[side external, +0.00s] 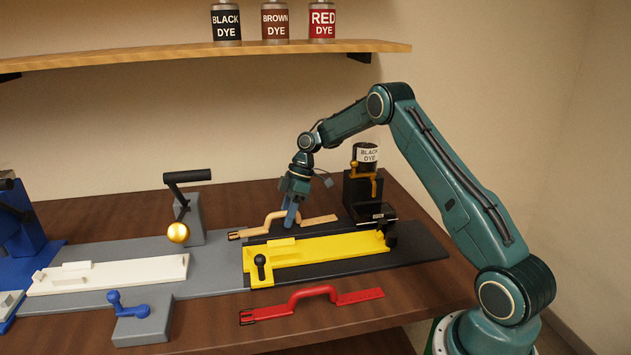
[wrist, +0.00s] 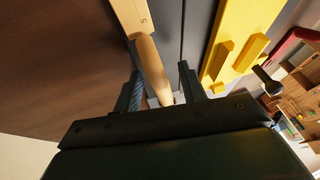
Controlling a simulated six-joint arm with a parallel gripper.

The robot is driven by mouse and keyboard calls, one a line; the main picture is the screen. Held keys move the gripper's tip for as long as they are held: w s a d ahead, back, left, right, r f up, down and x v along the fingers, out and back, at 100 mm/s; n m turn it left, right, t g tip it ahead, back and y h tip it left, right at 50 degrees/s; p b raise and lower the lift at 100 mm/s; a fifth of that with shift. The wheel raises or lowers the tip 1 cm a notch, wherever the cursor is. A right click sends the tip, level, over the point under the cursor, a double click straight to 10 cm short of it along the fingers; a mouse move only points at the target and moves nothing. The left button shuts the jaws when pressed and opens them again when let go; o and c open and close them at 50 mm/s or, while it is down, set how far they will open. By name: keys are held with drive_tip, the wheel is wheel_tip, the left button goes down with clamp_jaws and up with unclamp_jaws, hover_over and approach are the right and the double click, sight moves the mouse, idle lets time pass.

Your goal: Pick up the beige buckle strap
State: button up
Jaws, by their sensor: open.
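The beige buckle strap (side external: 262,227) lies on the bench behind the yellow fixture, its buckle end to the left and its flat end to the right, with a raised loop in the middle. My gripper (side external: 290,219) points down at the raised part of the strap. In the wrist view, the strap (wrist: 151,68) runs between the two open fingers of my gripper (wrist: 160,85), with gaps visible at the fingertips. The strap's lower end in that view is hidden by the gripper body.
The yellow fixture (side external: 315,250) lies just in front of the strap. A red buckle strap (side external: 310,297) lies nearer the front edge. A black stand with a black dye bottle (side external: 367,157) rises behind right.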

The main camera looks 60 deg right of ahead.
clamp_jaws()
drive_tip(key=shift+r, duration=0.1)
drive_tip(key=shift+r, duration=4.9)
